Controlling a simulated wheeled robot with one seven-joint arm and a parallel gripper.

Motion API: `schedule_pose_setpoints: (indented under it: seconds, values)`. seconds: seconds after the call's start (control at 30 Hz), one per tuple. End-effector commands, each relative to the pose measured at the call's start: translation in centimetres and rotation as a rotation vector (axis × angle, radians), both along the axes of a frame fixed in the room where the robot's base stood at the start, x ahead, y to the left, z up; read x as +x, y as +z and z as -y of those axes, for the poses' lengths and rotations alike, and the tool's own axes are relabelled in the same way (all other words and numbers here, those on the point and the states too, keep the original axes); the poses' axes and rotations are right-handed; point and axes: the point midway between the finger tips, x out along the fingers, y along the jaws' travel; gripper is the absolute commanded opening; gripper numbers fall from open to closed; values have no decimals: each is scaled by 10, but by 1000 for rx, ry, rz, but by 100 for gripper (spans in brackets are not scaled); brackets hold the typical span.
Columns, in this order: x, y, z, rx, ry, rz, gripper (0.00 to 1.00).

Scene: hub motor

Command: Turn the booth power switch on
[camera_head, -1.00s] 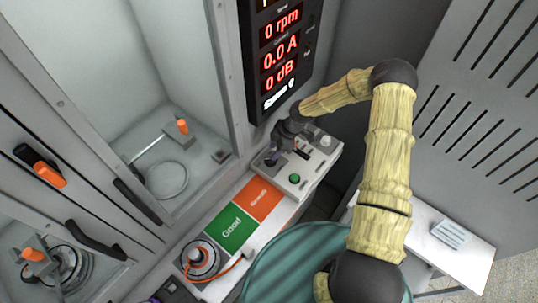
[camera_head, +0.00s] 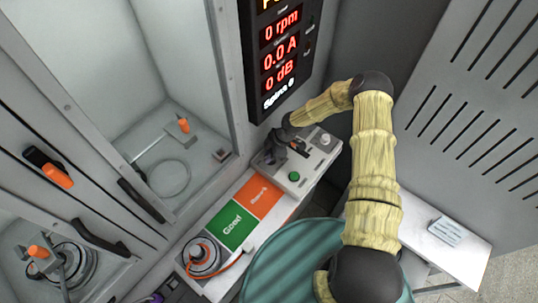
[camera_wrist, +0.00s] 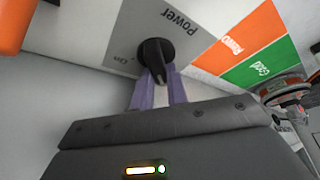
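The booth power switch (camera_wrist: 155,51) is a black rotary knob on a grey plate marked "power" and "On", seen in the wrist view. My gripper (camera_wrist: 161,77) has its two purple fingers at the knob, one on each side of the lower end of its handle. I cannot tell whether the fingers press on it. In the head view my gripper (camera_head: 273,157) is at the far left end of the grey control box (camera_head: 318,163), and the knob is hidden behind it.
A green button (camera_head: 293,176) and a pale knob (camera_head: 325,139) sit on the same box. Orange and green "Good" (camera_head: 232,228) panels lie in front. A display (camera_head: 281,50) reading 0 rpm stands just behind. The glass booth is at the left, a slotted grey panel at the right.

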Motion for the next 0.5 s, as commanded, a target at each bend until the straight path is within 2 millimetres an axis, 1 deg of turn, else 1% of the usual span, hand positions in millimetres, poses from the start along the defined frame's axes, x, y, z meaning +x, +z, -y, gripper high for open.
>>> schedule_pose_setpoints:
  seconds: [0.27, 0.5]
  values:
    - [1, 0, 0, 0, -20, 2, 0]
    - [1, -1, -1, -1, -105, 3, 0]
